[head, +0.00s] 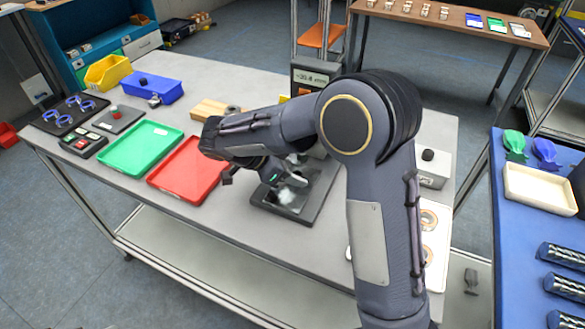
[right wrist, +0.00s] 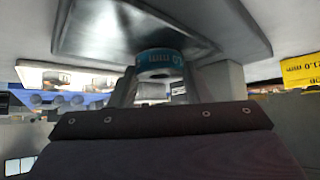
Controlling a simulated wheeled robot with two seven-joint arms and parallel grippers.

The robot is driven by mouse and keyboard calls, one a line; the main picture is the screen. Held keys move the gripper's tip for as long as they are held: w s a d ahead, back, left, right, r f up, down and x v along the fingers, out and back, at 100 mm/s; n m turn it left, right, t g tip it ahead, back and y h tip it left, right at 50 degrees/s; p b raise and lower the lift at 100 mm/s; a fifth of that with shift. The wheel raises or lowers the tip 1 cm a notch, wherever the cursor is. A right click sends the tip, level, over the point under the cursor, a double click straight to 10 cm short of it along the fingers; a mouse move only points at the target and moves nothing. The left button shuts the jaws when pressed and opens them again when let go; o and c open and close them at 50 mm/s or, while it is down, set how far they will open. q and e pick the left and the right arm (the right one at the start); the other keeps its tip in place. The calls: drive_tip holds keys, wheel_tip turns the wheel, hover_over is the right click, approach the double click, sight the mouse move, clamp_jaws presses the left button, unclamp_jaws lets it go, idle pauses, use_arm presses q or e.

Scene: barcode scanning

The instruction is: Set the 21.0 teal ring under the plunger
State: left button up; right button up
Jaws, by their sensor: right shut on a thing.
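The teal ring (right wrist: 158,57) shows in the right wrist view between the fingertips of my right gripper (right wrist: 150,80). Its printed label reads upside down. My right gripper (head: 283,178) is shut on it, low over the dark base plate (head: 262,198) of the gauge. The base also shows in the right wrist view (right wrist: 85,30), close to the ring. I cannot tell whether the ring touches it. The gauge's display head (head: 313,78) stands behind my right arm. The plunger is hidden by my arm in the head view. My left gripper is not in view.
A red tray (head: 187,170) and a green tray (head: 140,148) lie left of the gauge. A wooden block (head: 212,109) and blue and yellow bins (head: 108,72) stand behind. A grey box (head: 432,172) is right of my arm. A yellow "21.0 mm" tag (right wrist: 285,72) shows beside the gauge.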

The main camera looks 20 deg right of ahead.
drive_tip(key=shift+a, duration=0.1)
drive_tip(key=shift+f+b, duration=0.2)
drive_tip(key=shift+b, duration=0.15)
drive_tip(key=o, duration=1.3)
drive_tip(key=shift+c, duration=0.2)
drive_tip(key=shift+r, duration=0.1)
